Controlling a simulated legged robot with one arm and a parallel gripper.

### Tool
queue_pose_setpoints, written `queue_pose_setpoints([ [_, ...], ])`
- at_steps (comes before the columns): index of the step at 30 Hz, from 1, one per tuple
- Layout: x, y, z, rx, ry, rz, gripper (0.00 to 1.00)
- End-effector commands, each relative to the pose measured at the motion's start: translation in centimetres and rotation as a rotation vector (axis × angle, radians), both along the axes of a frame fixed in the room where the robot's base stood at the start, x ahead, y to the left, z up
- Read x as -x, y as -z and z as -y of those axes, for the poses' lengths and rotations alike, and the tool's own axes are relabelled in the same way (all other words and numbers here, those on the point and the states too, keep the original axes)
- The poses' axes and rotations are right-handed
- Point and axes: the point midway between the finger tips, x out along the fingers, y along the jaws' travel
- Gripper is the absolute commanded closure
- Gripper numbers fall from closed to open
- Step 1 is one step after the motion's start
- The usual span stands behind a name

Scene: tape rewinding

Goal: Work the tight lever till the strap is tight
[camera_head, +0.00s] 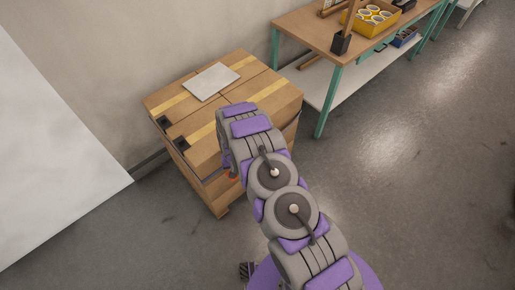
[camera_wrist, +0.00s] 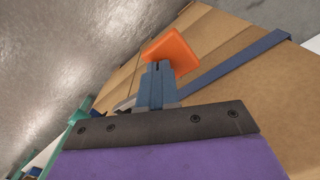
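An orange piece (camera_wrist: 172,52), which looks like the tight lever's handle, shows in the wrist view just beyond my fingertips. My gripper (camera_wrist: 157,68) has its blue-grey fingers close together, with only a thin dark slit between them. They overlap the lower edge of the orange piece; I cannot tell whether they touch it. A blue strap (camera_wrist: 235,60) runs across the cardboard face to the right of the fingers. In the head view a small red-orange bit (camera_head: 231,175) shows beside my arm, at the box's side. My fingers are hidden there behind the arm.
The stack of cardboard boxes (camera_head: 170,101) stands on a wooden pallet by the wall, with a pale sheet (camera_head: 211,81) on top. A workbench (camera_head: 300,30) with a yellow bin (camera_head: 356,27) of rolls stands at upper right. The floor (camera_head: 420,180) at right is clear.

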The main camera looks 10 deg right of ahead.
Motion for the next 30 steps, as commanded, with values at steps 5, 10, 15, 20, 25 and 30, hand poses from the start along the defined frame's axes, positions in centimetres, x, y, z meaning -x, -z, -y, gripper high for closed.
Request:
queue_pose_setpoints([
  [5, -0.1, 0.9, 0.0, 0.000, 0.000, 0.001, 1.00],
  [10, -0.1, 1.7, 0.0, 0.000, -0.001, 0.002, 1.00],
  [15, -0.1, 2.5, 0.1, 0.001, -0.001, 0.001, 1.00],
  [20, 0.0, 3.2, 0.1, 0.001, -0.001, 0.001, 1.00],
  [25, 0.0, 4.0, 0.0, 0.001, 0.000, 0.000, 1.00],
  [30, 0.0, 4.8, 0.0, 0.001, -0.001, -0.001, 1.00],
])
